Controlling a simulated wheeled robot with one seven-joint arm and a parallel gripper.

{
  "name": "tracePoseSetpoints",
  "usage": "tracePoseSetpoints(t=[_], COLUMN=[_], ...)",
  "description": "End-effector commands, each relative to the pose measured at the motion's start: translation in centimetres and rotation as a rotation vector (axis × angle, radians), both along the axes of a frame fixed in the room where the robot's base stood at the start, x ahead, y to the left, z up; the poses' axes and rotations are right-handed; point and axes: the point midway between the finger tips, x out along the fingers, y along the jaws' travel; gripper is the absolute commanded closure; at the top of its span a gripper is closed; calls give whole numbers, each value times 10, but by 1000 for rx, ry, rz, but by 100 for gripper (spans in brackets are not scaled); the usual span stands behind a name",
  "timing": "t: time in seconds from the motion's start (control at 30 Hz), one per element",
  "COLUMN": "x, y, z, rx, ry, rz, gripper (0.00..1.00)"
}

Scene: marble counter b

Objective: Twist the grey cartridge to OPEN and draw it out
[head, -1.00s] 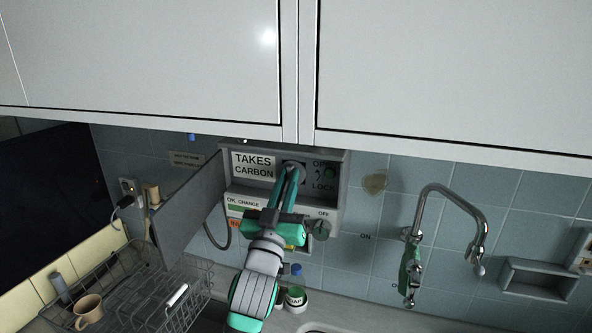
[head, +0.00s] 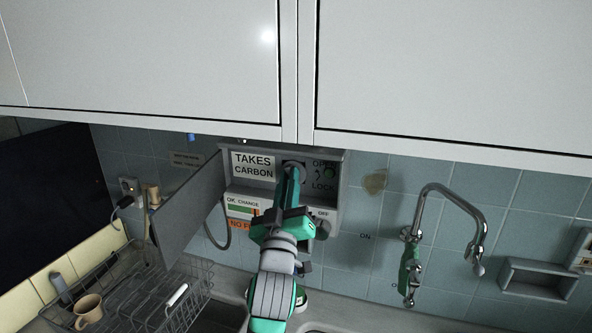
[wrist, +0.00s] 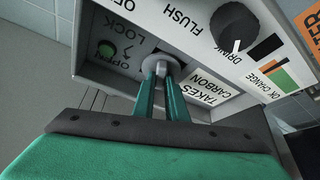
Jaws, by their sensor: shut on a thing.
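The grey cartridge (wrist: 158,60) is a round disc end with a raised grip, set in the open wall unit (head: 338,200). In the wrist view my gripper (wrist: 163,76) is shut on that grip, one green finger on each side. In the head view my gripper (head: 291,172) reaches up to the cartridge and mostly hides it. OPEN and LOCK markings and a green spot (wrist: 106,50) lie beside it. How far the cartridge is turned cannot be told.
The unit's grey door (head: 187,212) hangs open on the left. A TAKES CARBON label (head: 254,166) is beside the cartridge. A dial (wrist: 232,24) sits on the lower panel. A tap (head: 445,200) is to the right; a wire rack (head: 165,295) is below left.

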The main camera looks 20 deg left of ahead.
Motion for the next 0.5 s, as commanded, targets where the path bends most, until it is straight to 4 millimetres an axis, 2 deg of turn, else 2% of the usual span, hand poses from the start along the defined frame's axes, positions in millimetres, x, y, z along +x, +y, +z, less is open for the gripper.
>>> tracePoseSetpoints(t=[0.03, 0.37, 0.5], x=[4, 3, 4], y=[1, 2, -1], z=[-5, -6, -5], rx=[-14, -28, -94], ry=[14, 15, 18], rz=[1, 3, 0], gripper=[100, 100, 100])
